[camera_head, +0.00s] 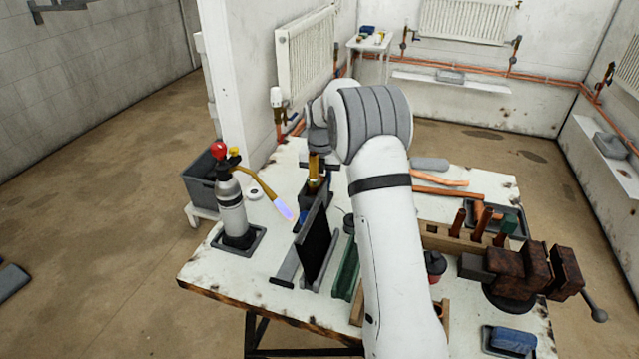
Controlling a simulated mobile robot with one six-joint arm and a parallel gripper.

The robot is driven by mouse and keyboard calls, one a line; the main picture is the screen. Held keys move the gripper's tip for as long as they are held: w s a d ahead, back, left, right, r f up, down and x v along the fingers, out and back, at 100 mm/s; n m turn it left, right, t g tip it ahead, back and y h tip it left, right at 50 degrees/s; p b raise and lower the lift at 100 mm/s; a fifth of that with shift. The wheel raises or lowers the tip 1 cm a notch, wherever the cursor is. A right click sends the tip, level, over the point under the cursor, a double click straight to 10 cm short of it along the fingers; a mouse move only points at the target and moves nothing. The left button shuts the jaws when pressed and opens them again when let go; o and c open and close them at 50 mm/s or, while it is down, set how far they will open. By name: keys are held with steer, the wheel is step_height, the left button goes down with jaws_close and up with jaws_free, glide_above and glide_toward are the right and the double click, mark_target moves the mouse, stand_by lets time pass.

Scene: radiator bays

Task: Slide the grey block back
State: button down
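My gripper (318,167) points down at the end of my white arm, over the left part of the workbench, behind a dark upright panel. A brass fitting (315,182) is directly under it, above a dark holder; whether the fingers touch it is too small to tell. I cannot tell for certain which thing is the grey block. A grey rounded piece (430,163) lies at the bench's back edge, right of my arm. Grey blocks also sit on the right wall ledge (612,146) and the back ledge (451,76). My arm hides the bench middle.
The dark panel (315,243) stands upright on grey rails. A lit torch (231,205) stands at left, its flame (283,210) pointing toward the panel. A rusty vise (525,272), a wooden rack (450,240) and copper pipes (440,192) fill the right. The front left bench corner is clear.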

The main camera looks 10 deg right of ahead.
steer(key=shift+w+d+r, duration=0.15)
steer(key=shift+w+r, duration=0.1)
steer(key=c, duration=1.5)
jaws_free()
steer(key=shift+w, duration=0.1)
steer(key=shift+o, duration=0.8)
steer(key=shift+f, duration=0.15)
steer(key=shift+o, duration=1.1)
step_height(320, 180, up, 8)
steer(key=shift+f, duration=0.1)
